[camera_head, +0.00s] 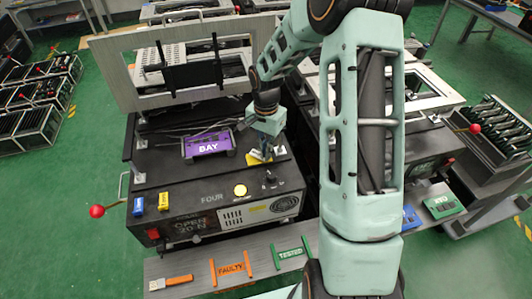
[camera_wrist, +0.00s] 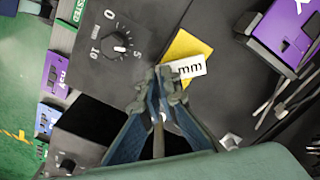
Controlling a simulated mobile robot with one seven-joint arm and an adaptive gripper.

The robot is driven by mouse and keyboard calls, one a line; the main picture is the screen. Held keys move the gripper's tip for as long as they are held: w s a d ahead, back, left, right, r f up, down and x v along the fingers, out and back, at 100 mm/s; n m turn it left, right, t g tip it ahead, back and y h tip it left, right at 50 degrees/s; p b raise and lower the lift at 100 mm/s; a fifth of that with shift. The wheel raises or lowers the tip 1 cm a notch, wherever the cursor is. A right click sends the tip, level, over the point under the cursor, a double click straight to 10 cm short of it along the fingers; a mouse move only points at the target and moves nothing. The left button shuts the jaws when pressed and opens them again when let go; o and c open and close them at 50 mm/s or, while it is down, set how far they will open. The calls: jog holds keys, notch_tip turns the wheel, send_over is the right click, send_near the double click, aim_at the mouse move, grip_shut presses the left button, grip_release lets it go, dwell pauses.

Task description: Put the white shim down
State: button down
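The white shim (camera_wrist: 190,68), a small flat strip with "mm" printed on it, sticks out to the right of my fingertips in the wrist view. My gripper (camera_wrist: 165,82) is closed on its near end, and the fingers hide the rest of it. Under the shim in that view is a yellow patch (camera_wrist: 187,45) on the dark top of the fixture. In the head view my gripper (camera_head: 262,152) is low over the top of the fixture marked FOUR, right of the purple BAY holder (camera_head: 208,144). I cannot tell whether the shim touches the surface.
A dial knob (camera_wrist: 119,44) is left of my fingers in the wrist view. The fixture front (camera_head: 220,203) has a lit yellow button and a display. A red lever ball (camera_head: 97,211) sticks out left. Orange FAULTY (camera_head: 231,268) and green TESTED (camera_head: 291,254) markers lie on the front shelf.

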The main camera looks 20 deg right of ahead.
jog(key=shift+f, duration=0.35)
jog(key=shift+f, duration=0.1)
jog(key=shift+f, duration=0.15)
jog(key=c, duration=2.2)
grip_release()
jog(key=shift+o, duration=0.2)
notch_tip(320, 180, up, 12)
jog(key=shift+r, duration=0.25)
